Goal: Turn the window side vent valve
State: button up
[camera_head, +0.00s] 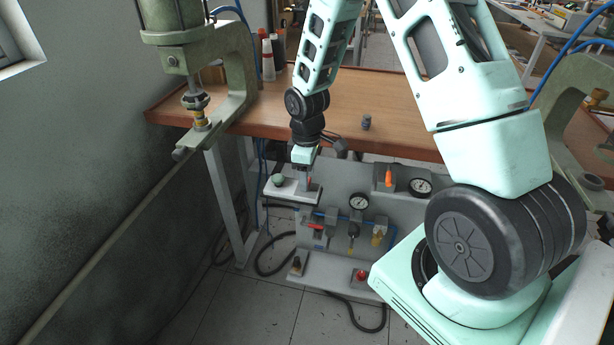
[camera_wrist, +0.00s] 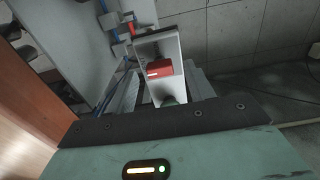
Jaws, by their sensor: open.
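A red block-shaped handle (camera_wrist: 160,70) sits on a pale bracket (camera_wrist: 150,47) in the wrist view. My gripper (camera_head: 304,181) points down over the pale shelf at the bench front. Contact cannot be told.
A green button (camera_head: 278,180) is just left of my gripper. An orange lever (camera_head: 389,178) is right. The wooden bench (camera_head: 245,118) and green press (camera_head: 238,70) stand behind.

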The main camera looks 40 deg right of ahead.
jog(key=shift+f, duration=0.55)
jog(key=c, duration=1)
